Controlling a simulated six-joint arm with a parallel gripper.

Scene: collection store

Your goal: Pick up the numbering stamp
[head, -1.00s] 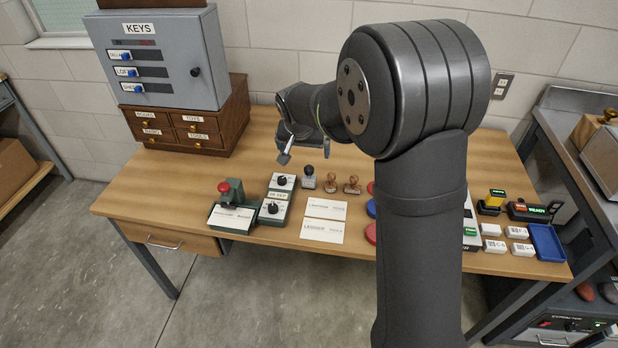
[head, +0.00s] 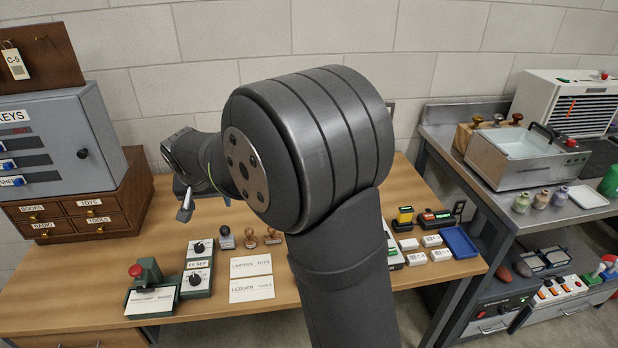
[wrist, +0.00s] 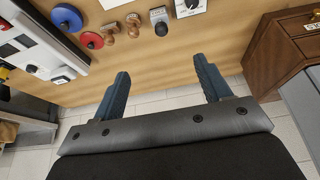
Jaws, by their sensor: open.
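The likely numbering stamp is a small grey stamp with a round dark knob (head: 226,239); I see no label on it to confirm this. It stands upright on the wooden table, left of two wooden-handled stamps (head: 261,239). In the wrist view the same grey stamp (wrist: 159,20) is at the top, ahead of the fingers and apart from them. My gripper (wrist: 160,68) is open, with nothing between its two blue-grey fingers. In the head view my gripper (head: 205,206) hangs above the table, behind and left of the stamp, partly hidden by my arm.
A green device with a red knob (head: 135,271) and a two-dial box (head: 197,268) stand left of the stamps. White label cards (head: 251,290) lie in front. The key cabinet (head: 62,145) stands on drawers at left. A blue tray (head: 460,242) is at right.

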